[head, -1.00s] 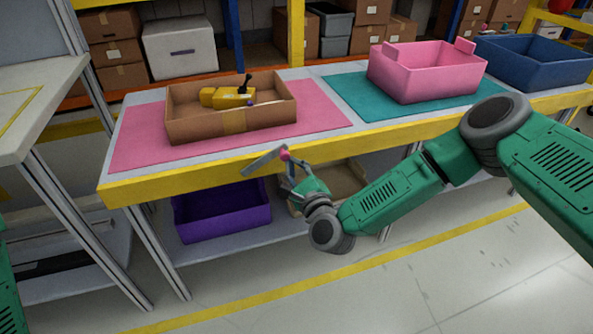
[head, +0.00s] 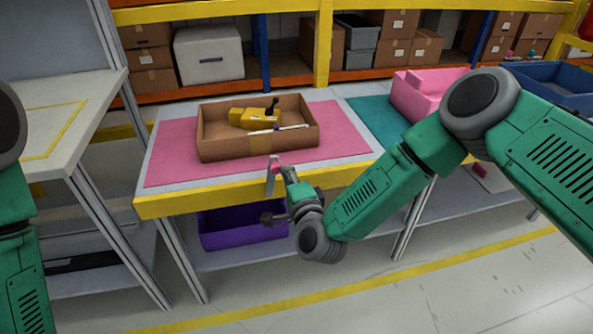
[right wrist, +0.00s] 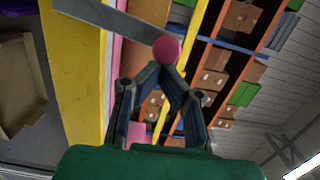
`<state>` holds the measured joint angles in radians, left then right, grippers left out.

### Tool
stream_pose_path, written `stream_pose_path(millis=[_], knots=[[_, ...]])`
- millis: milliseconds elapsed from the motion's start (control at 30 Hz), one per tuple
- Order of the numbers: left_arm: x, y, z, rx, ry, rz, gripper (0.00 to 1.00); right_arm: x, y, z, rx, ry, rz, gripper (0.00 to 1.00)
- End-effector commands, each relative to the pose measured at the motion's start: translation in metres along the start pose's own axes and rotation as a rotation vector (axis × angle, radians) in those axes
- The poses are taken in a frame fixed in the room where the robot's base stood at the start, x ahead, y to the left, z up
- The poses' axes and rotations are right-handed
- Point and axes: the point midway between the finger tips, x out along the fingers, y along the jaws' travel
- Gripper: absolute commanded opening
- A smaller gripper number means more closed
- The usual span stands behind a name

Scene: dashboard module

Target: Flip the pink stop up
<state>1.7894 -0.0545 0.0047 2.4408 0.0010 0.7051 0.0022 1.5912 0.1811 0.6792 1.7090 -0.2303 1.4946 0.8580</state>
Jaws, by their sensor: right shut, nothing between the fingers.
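The pink stop is a round pink knob (head: 277,169) at the end of a flat grey bar (head: 271,182), near the front edge of the table. In the head view the bar looks close to upright. In the right wrist view the pink knob (right wrist: 166,50) is just beyond the fingertips, with the grey bar (right wrist: 112,22) running up and left from it. My right gripper (head: 285,173) is shut and empty, right at the knob; I cannot tell whether they touch. Its fingertips (right wrist: 168,74) meet below the knob. My left gripper is out of view.
An open cardboard box (head: 212,147) on a pink mat (head: 345,143) holds a yellow device (head: 247,117) and a thin pale bar (head: 280,129). A pink bin (head: 410,95) and blue bin (head: 550,85) stand right. A purple bin (head: 240,232) is below the yellow table edge (head: 210,196).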

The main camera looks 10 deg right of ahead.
Motion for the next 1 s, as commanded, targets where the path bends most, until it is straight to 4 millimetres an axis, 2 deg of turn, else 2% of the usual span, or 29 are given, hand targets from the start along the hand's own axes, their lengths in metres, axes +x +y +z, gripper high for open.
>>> stream_pose_path(millis=[100, 333, 1000], knots=[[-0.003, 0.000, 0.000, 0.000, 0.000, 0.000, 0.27, 0.001, -0.003, 0.008, -0.053, -0.001, 0.005, 0.00], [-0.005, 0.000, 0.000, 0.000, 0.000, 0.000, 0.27, 0.001, -0.005, 0.018, -0.047, -0.002, 0.005, 0.00], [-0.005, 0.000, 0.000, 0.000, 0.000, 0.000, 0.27, 0.002, -0.007, 0.021, -0.044, -0.004, 0.003, 0.00]])
